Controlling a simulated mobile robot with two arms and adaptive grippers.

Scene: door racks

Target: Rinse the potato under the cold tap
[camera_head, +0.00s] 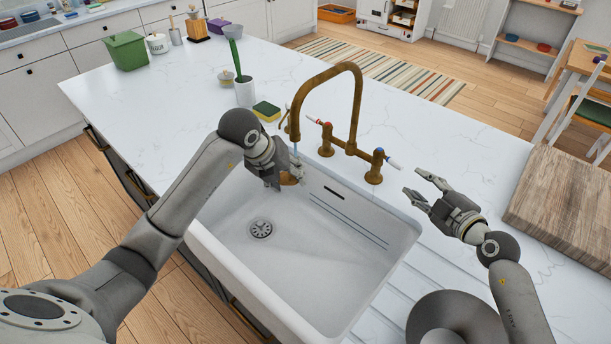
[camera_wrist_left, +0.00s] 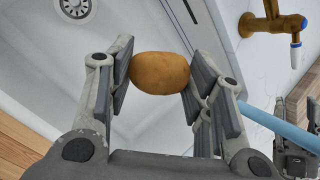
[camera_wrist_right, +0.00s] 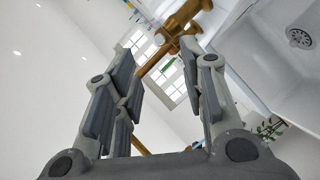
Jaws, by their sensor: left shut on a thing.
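The brown potato (camera_wrist_left: 160,73) is between the fingers of my left gripper (camera_wrist_left: 160,78), shut on it. In the head view this gripper (camera_head: 287,176) is over the far left part of the white sink (camera_head: 330,290), by the spout. The brass tap (camera_head: 356,110) has a red-marked lever (camera_head: 314,120) and a blue-marked lever (camera_head: 394,163). A pale blue stream (camera_wrist_left: 280,126), apparently water, passes beside the left gripper's right finger; whether it touches the potato is unclear. My right gripper (camera_head: 425,190) is open and empty, just right of the blue-marked lever.
A wooden board (camera_head: 565,205) lies at the right. The sink floor around the drain (camera_head: 261,229) is clear.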

